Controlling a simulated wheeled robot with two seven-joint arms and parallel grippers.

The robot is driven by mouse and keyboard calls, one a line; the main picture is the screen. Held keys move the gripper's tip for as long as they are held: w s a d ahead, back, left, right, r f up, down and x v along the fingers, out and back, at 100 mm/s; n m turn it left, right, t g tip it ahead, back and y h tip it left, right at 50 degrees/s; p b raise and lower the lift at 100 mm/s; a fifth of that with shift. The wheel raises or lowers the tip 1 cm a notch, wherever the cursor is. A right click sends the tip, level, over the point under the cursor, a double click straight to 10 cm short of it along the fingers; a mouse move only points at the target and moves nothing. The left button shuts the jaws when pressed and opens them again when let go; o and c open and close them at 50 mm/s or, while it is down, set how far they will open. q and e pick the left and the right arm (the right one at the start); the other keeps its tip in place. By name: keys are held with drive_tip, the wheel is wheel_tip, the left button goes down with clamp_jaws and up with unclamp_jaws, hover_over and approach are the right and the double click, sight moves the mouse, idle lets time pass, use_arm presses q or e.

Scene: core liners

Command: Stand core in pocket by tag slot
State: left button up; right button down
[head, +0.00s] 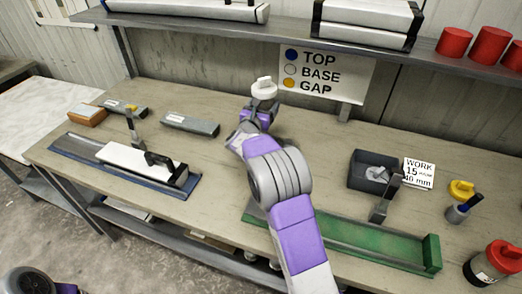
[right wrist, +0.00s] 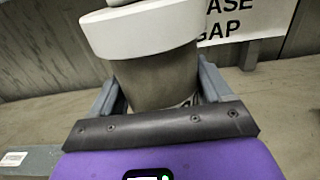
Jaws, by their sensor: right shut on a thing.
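My right gripper (head: 262,112) is raised over the back middle of the bench, in front of the sign. It is shut on a grey core piece (right wrist: 158,80) with a wide white cap (right wrist: 140,28) on top. The core looks roughly upright; the white cap also shows in the head view (head: 264,90). In the wrist view grey fingers flank the core, and its lower end is hidden by the gripper. A dark grey box (head: 362,182) with a light piece inside stands at the right. I cannot tell which feature is the pocket or tag slot.
A sign (head: 325,72) lists TOP, BASE and GAP. Two grey blocks (head: 190,124) (head: 125,109) lie back left. A blue tray (head: 75,152) bears a white liner (head: 130,157). A green tray (head: 370,240) lies front right. A work card (head: 418,173) and bottles stand right.

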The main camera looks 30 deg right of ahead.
wheel_tip(320, 180, down, 4)
drive_tip(key=b, duration=0.2)
drive_tip(key=shift+w+r+b, duration=0.1)
drive_tip(key=shift+r+b, duration=0.15)
drive_tip(key=shift+b, duration=0.15)
wheel_tip(320, 180, down, 10)
drive_tip(key=b, duration=0.3)
drive_tip(key=shift+f, duration=0.1)
unclamp_jaws()
drive_tip(key=p+v, duration=0.1)
drive_tip(key=v, duration=1.1)
drive_tip(key=shift+p, duration=0.4)
